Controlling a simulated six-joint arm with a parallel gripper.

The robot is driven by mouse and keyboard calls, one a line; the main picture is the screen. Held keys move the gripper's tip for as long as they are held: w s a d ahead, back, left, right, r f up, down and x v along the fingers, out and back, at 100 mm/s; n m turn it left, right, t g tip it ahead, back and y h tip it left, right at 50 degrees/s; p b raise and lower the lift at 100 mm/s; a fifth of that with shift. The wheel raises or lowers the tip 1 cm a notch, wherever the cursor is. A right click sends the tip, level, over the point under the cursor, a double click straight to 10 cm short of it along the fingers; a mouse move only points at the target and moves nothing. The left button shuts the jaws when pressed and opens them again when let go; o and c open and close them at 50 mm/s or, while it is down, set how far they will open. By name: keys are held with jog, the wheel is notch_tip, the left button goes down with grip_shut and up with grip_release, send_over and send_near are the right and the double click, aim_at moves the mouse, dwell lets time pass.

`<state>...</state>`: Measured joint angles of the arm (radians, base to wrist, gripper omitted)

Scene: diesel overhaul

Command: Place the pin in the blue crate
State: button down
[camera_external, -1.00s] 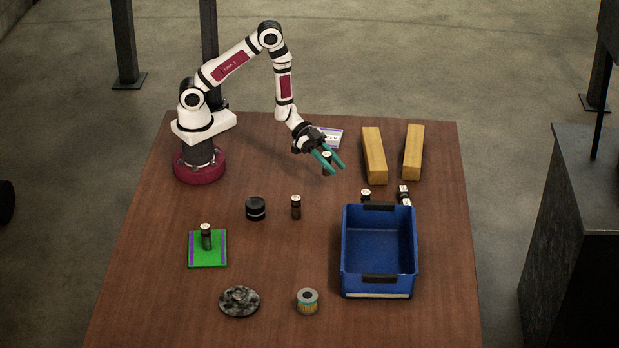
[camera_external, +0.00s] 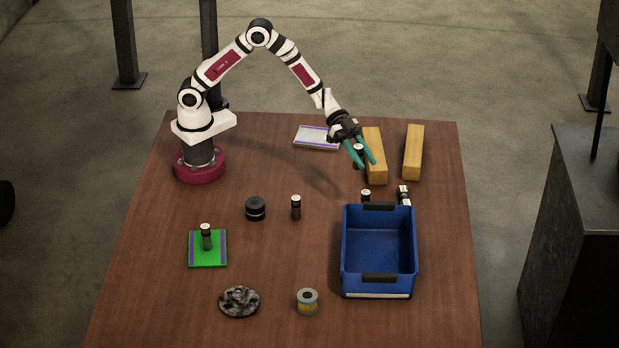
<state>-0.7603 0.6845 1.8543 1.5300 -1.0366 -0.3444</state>
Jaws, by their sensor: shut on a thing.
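My gripper (camera_external: 362,158) has teal fingers and is shut on a dark pin with a pale top (camera_external: 358,151). It holds the pin upright above the table, behind the blue crate and in front of the left wooden block in the picture. The blue crate (camera_external: 346,250) stands at the right of the table, open at the top, and its visible inside is empty. Similar dark pins stand elsewhere: one in the middle of the table (camera_external: 296,208), one on a green pad (camera_external: 207,237), and one just behind the crate (camera_external: 365,195).
Two wooden blocks (camera_external: 375,168) (camera_external: 413,153) lie at the back right. A small dark and white cylinder (camera_external: 404,195) is by the crate's back right corner. A pale pad (camera_external: 316,138), black cap (camera_external: 255,208), dark disc part (camera_external: 239,301) and filter-like cylinder (camera_external: 307,301) lie around.

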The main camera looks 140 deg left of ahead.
jog(key=w+d+m+h, duration=0.1)
jog(key=w+d, duration=0.2)
jog(key=w, duration=0.4)
jog(key=w+d+m+h, duration=0.1)
jog(key=w+d, duration=0.2)
jog(key=w, duration=0.4)
jog(key=h, duration=0.1)
send_over(382, 264)
jog(key=w+d, duration=0.3)
jog(key=d, duration=0.1)
jog(key=shift+m+g, duration=0.3)
notch_tip(382, 264, down, 14)
jog(key=shift+w+a+f, duration=0.15)
jog(key=shift+f, duration=0.1)
jog(key=c, duration=1)
grip_release()
jog(key=shift+f, duration=0.2)
jog(key=o, duration=0.4)
